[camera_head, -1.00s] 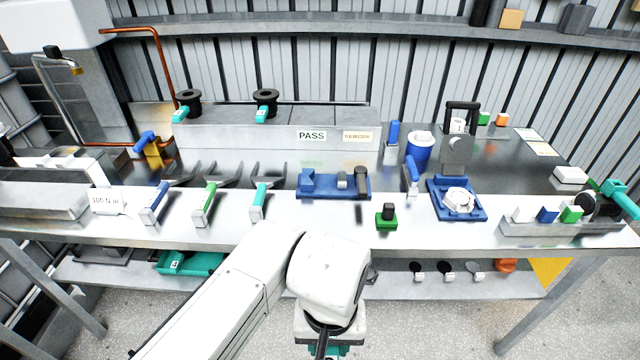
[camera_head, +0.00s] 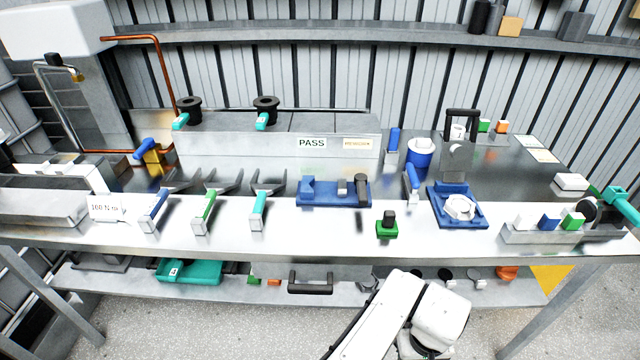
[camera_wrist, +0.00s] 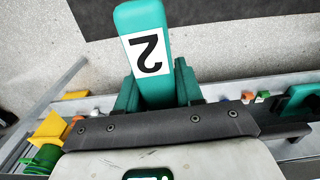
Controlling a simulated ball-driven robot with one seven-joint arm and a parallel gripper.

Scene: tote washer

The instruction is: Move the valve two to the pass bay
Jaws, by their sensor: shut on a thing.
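A teal part with a white label reading 2, valve two (camera_wrist: 148,50), is held in my gripper (camera_wrist: 157,90) in the wrist view. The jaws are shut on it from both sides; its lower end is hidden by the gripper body. In the head view my gripper and the valve are out of frame; only my white arm shows at the bottom, in front of the bench. The PASS sign (camera_head: 311,143) is on the front of a low grey block at the back of the bench. Two black spools with teal tags (camera_head: 188,108) (camera_head: 266,108) stand at that block's left part.
A REWORK-like sign (camera_head: 357,143) is beside PASS. Fork-shaped holders (camera_head: 207,208), a blue fixture (camera_head: 333,192), a green-based block (camera_head: 387,226) and a blue tray (camera_head: 436,213) occupy the bench. A lower shelf (camera_head: 225,284) holds a teal part labelled 4 (camera_head: 190,271). Floor in front is clear.

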